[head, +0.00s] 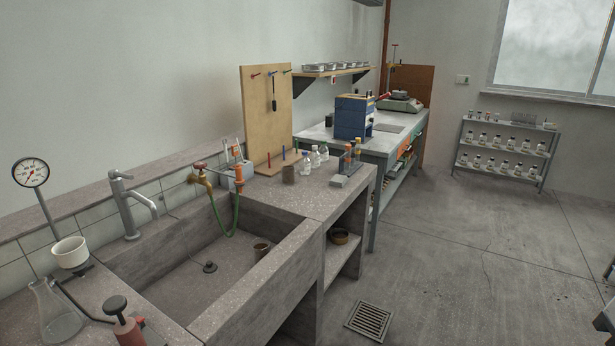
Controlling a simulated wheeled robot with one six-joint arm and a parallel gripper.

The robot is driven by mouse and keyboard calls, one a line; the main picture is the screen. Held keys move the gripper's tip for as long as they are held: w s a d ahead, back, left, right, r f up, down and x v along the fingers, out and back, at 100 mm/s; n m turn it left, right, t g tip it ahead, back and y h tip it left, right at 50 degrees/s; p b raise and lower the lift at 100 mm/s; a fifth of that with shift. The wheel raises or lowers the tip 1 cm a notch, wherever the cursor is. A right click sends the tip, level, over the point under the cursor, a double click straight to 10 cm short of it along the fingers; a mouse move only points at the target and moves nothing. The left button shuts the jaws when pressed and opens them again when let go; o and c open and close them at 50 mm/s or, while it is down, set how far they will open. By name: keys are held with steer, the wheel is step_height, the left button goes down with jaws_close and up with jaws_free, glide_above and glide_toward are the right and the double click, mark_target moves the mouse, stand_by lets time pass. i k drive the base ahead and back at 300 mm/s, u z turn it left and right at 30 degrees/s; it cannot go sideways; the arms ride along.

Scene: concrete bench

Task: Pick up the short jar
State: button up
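Several small labelled jars (497,140) stand on the far rack. I cannot tell for certain which of these is the short jar. My gripper is not in view.
The concrete sink (190,270) has a tap (130,205) and a green hose (236,215). Clear bottles (315,158) and a tube rack (346,167) stand near the jar. A flask (55,315) stands at front left. The floor (440,270) right of the bench is mostly clear, with a drain grate (369,320).

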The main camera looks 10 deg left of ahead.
mark_target(288, 175)
steer(key=z, duration=0.65)
steer(key=i, duration=1.15)
steer(key=z, duration=0.45)
steer(key=i, duration=0.9)
steer(key=u, duration=1)
steer(key=i, duration=0.75)
steer(key=u, duration=1.25)
steer(key=i, duration=0.7)
